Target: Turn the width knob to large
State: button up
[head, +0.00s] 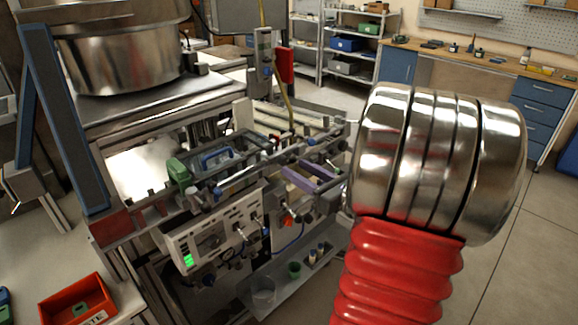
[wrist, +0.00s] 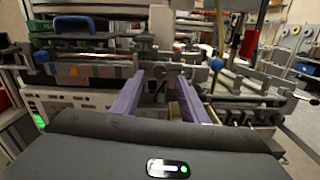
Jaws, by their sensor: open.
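A white control panel (head: 215,235) with a green lit display (head: 188,260) and dark dials is on the machine's front. It also shows at the left of the wrist view (wrist: 75,104). I cannot tell which of its small dials is the width knob, nor read its setting. My gripper (head: 296,171) is at the machine's front, to the right of and above the panel. Its two purple fingers are spread apart in the wrist view (wrist: 161,82), with nothing clearly held between them.
Metal rails and a blue handle (wrist: 75,24) lie along the machine's top. A blue ball-ended lever (wrist: 216,64) stands right of my fingers. A red bin (head: 78,305) is at lower left. A grey tray (head: 290,285) with small cups is below. Open floor lies at the right.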

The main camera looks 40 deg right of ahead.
aim_at(285, 162)
jog(key=shift+w+a, duration=0.1)
jog(key=shift+w, duration=1.85)
jog(key=shift+c, duration=0.4)
grip_shut()
